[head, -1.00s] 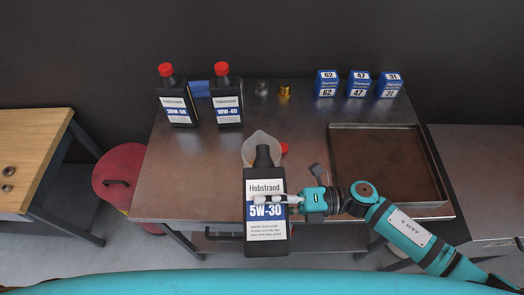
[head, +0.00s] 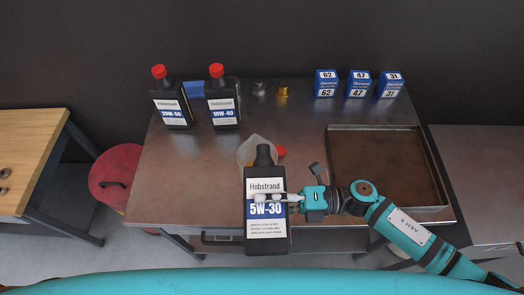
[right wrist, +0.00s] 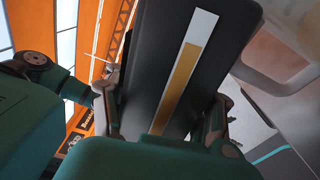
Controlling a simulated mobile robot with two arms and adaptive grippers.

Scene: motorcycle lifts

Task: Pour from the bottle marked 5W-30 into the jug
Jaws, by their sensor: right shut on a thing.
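The black bottle marked 5W-30 (head: 266,228) is upright and uncapped in the head view, in front of the table's near edge. My right gripper (head: 272,198) is shut on its body from the right. In the right wrist view the dark bottle (right wrist: 148,60) lies between the fingers (right wrist: 160,115), with an amber level in its clear strip. The translucent jug (head: 257,142) stands on the table behind the bottle, which hides most of it. My left gripper is not in view.
A red cap (head: 281,151) lies right of the jug. Bottles marked 20W-50 (head: 172,112) and 10W-40 (head: 223,112) stand at the back left. Several blue boxes (head: 358,84) stand at the back right, behind a metal tray (head: 385,170). The table's left middle is clear.

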